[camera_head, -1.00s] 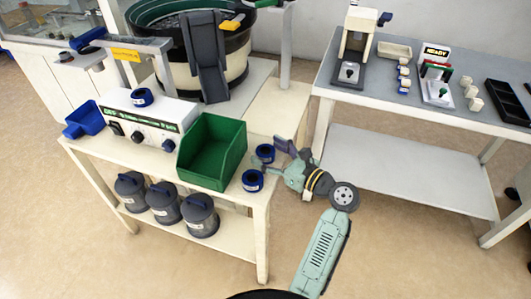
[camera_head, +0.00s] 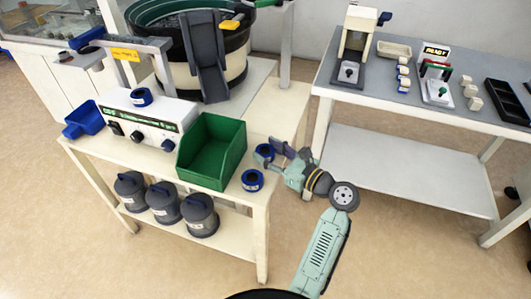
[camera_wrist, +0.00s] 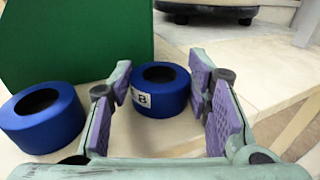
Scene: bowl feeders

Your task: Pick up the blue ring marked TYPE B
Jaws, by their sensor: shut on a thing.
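The blue ring marked B (camera_wrist: 160,92) is a short, thick ring with a dark hole and a white label, only partly readable, in the wrist view. It is between the purple pads of my gripper (camera_wrist: 163,95), which is shut on it. In the head view, the ring (camera_head: 262,150) is at the right edge of the cream table, partly hidden by my gripper (camera_head: 269,154). I cannot tell a gap between the ring and the tabletop. A second blue ring (camera_wrist: 42,117) stands to its left in the wrist view, with no label showing; in the head view (camera_head: 252,180) it is nearer the front.
A green bin (camera_head: 211,152) stands just left of the rings. Another blue ring (camera_head: 141,97) sits on the white control box (camera_head: 150,117). The bowl feeder (camera_head: 235,65) is behind. A grey table (camera_head: 400,95) with small parts stands to the right, across a gap.

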